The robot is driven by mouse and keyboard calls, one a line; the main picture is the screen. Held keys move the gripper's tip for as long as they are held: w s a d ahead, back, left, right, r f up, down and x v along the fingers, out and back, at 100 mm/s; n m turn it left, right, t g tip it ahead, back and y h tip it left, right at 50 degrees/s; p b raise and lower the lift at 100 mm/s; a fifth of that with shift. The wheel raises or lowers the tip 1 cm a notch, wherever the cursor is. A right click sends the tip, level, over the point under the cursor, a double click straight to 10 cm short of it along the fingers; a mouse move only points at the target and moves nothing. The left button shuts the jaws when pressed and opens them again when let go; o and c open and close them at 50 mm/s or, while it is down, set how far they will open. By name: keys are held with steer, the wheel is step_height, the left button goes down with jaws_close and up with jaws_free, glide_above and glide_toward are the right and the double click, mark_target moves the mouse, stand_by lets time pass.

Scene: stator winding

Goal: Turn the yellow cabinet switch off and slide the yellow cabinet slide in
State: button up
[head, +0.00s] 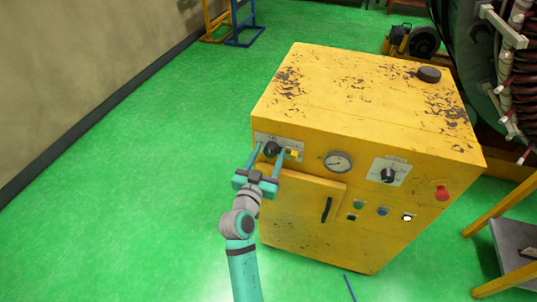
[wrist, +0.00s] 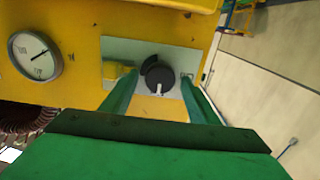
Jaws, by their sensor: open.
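The yellow cabinet (head: 345,85) stands at centre right in the head view. A grey plate at its front upper left carries a round black switch knob (head: 271,149) and a small yellow block (head: 292,154), likely the slide. My gripper (head: 267,153) is open in front of this plate, its fingers on either side of the knob. In the wrist view, my gripper (wrist: 160,77) has the black knob (wrist: 158,78) between its fingertips, its white mark pointing down in the picture. The yellow block (wrist: 118,74) sits left of the knob, partly behind one finger. Contact cannot be told.
A pressure gauge (head: 338,162), a second black rotary knob (head: 388,175), a red button (head: 441,193) and several small buttons lie further right on the front. Green floor (head: 140,190) is clear to the left.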

steer(key=c, duration=1.1)
steer(key=shift+o, duration=0.2)
steer(key=shift+n, duration=0.3)
steer(key=n, duration=0.3)
steer(key=shift+n, duration=0.4)
steer(key=n, duration=0.4)
steer(key=shift+a+f, duration=0.1)
steer(key=n, duration=0.5)
steer(key=shift+w+a+f, duration=0.1)
steer(key=shift+f+n, duration=0.1)
steer(key=shift+n, duration=2.2)
